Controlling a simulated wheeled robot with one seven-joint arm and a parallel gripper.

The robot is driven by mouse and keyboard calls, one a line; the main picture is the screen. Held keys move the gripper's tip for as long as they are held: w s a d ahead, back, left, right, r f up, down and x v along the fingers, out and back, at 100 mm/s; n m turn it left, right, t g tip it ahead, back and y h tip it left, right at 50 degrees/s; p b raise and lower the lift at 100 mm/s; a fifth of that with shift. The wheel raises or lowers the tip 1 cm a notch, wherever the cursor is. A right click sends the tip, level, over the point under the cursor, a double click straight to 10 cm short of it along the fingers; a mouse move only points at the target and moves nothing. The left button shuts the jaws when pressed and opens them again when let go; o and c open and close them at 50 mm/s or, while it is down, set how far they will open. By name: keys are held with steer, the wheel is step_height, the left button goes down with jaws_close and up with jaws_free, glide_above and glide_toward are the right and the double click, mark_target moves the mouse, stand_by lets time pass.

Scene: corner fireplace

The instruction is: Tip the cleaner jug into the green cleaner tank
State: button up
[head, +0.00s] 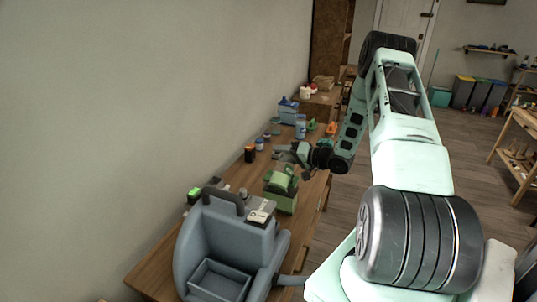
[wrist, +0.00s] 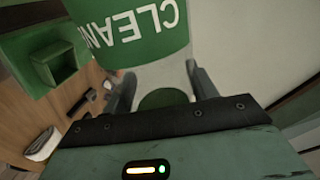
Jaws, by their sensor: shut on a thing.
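My gripper (head: 285,154) is over the wooden worktop, just behind the green cleaner tank (head: 283,198) in the head view. In the wrist view, my gripper (wrist: 160,76) is shut on the cleaner jug (wrist: 130,28). The jug has a green label whose white letters, starting "CLEAN", read upside down there. A pale section of it lies between the fingers. A green box-like part with a square opening (wrist: 62,65), apparently of the tank, is left of the jug. I cannot clearly separate the jug from the gripper in the head view, nor tell whether anything is pouring.
A large grey machine (head: 215,232) stands at the near end of the worktop (head: 155,268). A dark jar (head: 249,154), a small blue-and-white jar (head: 259,143) and a blue container (head: 287,111) stand farther back. The wall closes off the left side.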

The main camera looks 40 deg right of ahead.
steer(key=shift+d+r+n+h+b, duration=0.15)
steer(key=shift+r+n+h+b, duration=0.15)
steer(key=shift+r+n+b, duration=0.45)
steer(key=r+n+b, duration=0.2)
steer(key=r+n+t+b, duration=0.1)
steer(key=r+n+b, duration=0.1)
steer(key=d+r+n+t+h+b, duration=0.1)
steer(key=r+n+b, duration=0.1)
steer(key=r+n, duration=0.1)
steer(key=shift+w+b, duration=0.2)
steer(key=shift+b, duration=0.1)
steer(key=shift+d+r+n+t+b, duration=0.1)
steer(key=shift+r+n+t+b, duration=0.3)
steer(key=shift+r+n+b, duration=0.4)
steer(key=shift+r, duration=0.2)
